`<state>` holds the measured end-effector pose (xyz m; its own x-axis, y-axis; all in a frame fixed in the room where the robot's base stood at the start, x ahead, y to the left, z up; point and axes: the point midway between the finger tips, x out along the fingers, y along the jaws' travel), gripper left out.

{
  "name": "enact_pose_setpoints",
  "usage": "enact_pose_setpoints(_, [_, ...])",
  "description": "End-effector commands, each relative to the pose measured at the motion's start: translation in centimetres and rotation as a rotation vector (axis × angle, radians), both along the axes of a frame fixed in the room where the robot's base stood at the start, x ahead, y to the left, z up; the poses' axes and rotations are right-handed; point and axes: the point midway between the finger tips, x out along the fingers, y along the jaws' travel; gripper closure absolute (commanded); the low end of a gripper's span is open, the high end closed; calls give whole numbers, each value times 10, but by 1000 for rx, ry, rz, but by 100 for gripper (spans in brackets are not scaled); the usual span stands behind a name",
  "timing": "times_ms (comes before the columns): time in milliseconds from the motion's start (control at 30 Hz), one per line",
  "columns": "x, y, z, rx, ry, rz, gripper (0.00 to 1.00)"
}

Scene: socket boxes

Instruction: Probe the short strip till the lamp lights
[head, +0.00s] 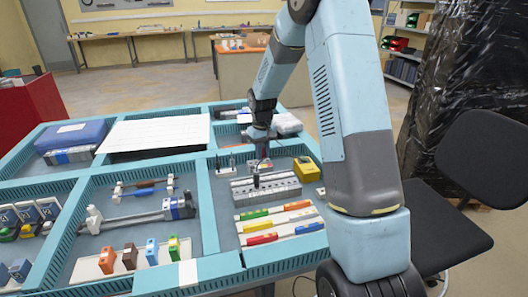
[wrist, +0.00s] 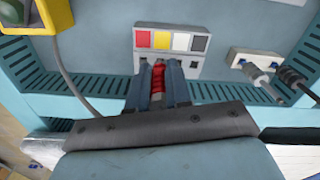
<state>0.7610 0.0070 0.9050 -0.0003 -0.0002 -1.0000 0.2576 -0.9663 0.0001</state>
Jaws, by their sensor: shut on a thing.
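My gripper (wrist: 158,75) is shut on a red probe (wrist: 158,80), which shows between the two fingers in the wrist view. The probe's tip lies close to a grey block (wrist: 200,70) with red, yellow, white and grey squares; I cannot tell whether they touch. A short white strip (wrist: 243,53) with dark sockets lies to the right, near two plugs. In the head view my gripper (head: 262,158) is low over the right middle compartment. A yellow box (head: 306,169) stands to its right; it shows at the top left of the wrist view (wrist: 55,15), with a green round part, perhaps the lamp.
A long grey socket block (head: 280,191) with a black upright piece lies nearer in the head view. Strips with coloured blocks (head: 262,239) lie below it. Teal divider walls (head: 206,205) frame the compartments. A grey cable (wrist: 85,90) runs from the yellow box.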

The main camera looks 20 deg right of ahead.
Motion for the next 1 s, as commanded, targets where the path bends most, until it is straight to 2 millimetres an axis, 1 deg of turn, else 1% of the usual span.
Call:
enact_pose_setpoints(400, [0,0,-4,0,1,0,100])
enact_pose_setpoints(433, [0,0,-4,0,1,0,80])
enact_pose_setpoints(733, [0,0,-4,0,1,0,52])
enact_pose_setpoints(1000, [0,0,-4,0,1,0,52])
